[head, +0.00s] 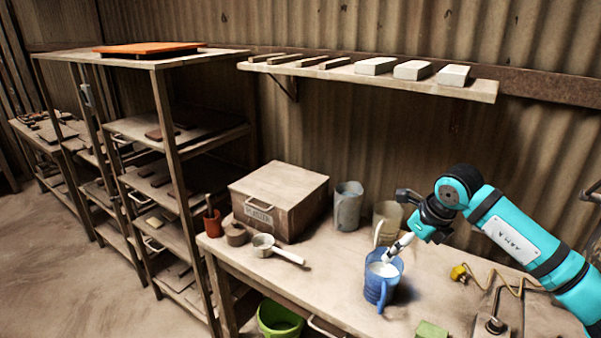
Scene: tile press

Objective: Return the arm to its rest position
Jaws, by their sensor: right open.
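My right arm comes in from the right side of the head view. Its gripper (398,247) points down and to the left, just over the rim of a blue jug (378,284) on the workbench. The jug stands upright and has pale contents inside. The fingers look small and pale here, and they are open; I see nothing held between them. Whether the fingertips touch the jug's rim or contents I cannot tell. My left gripper is not in view.
A wooden box (279,200), a grey jug (347,207), a beige jug (387,222) and a white scoop (275,249) stand on the workbench (330,270). A wall shelf (480,89) hangs above. A green bucket (279,319) is below. A shelving rack (170,140) stands left.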

